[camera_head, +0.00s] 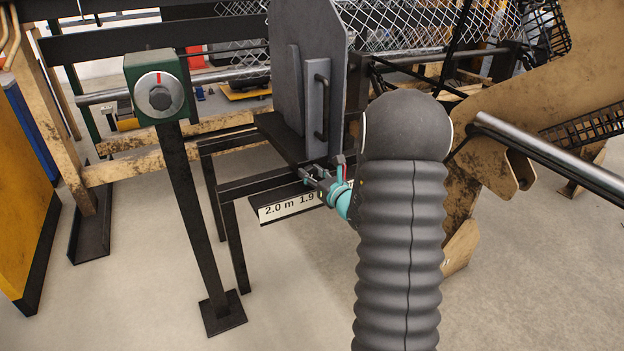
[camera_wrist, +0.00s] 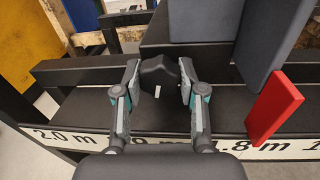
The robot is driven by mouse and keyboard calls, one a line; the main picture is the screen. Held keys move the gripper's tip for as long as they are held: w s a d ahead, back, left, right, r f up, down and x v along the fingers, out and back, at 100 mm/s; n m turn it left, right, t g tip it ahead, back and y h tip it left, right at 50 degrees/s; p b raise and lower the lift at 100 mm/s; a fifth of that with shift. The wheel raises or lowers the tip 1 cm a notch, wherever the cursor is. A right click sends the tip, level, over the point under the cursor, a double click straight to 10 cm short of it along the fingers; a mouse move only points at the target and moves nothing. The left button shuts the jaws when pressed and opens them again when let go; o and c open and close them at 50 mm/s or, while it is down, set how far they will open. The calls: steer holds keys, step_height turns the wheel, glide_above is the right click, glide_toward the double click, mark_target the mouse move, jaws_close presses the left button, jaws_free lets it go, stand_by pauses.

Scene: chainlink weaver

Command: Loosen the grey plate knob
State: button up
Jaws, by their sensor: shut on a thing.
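The plate knob (camera_wrist: 158,72) is a dark lobed knob with a small white mark, in the middle of the wrist view. My gripper (camera_wrist: 159,82) has one finger on each side of it and is shut on it. In the head view my gripper (camera_head: 316,177) is at the foot of the tall grey plate (camera_head: 290,98), above the black rail, and the knob cannot be made out there.
A red pointer (camera_wrist: 274,106) stands close right of my gripper, over a white length scale (camera_wrist: 240,145) marked in metres. A green box with a round dial (camera_head: 158,90) stands on a black post at the left. Chain-link mesh (camera_head: 400,25) lies behind.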

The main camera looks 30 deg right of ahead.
steer(key=n, duration=0.3)
steer(key=shift+n, duration=0.3)
steer(key=shift+a+n+g+h, duration=0.1)
steer(key=shift+n+g+h, duration=0.2)
steer(key=shift+n, duration=1.5)
steer(key=o, duration=1.2)
steer(key=shift+c, duration=0.2)
